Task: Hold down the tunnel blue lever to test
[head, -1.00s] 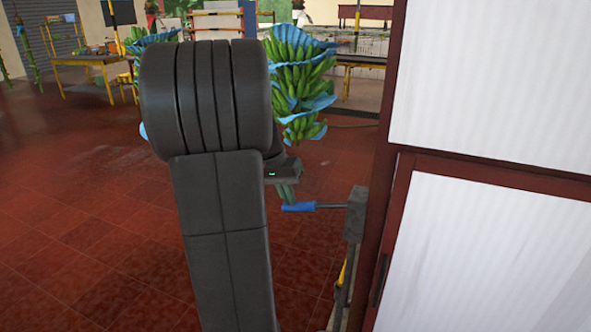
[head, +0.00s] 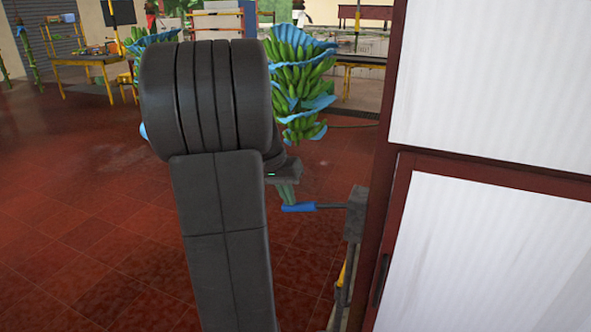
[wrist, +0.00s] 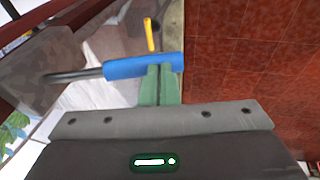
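In the wrist view the blue handle (wrist: 125,68) runs across the top of my fingers. My gripper (head: 287,198) points down at the handle, its greenish fingertips at or touching it from above. In the wrist view my gripper (wrist: 157,70) has its two fingers side by side, close together, with the tips over the handle. The handle does not lie between them. The exact contact is hard to tell.
The grey box (head: 356,208) stands beside the brown post and white panels (head: 490,80) on the right. Banana bunches with blue sheets (head: 300,85) hang behind my arm. A yellow-legged table (head: 85,62) is at far left. Red tiled floor (head: 90,220) is clear on the left.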

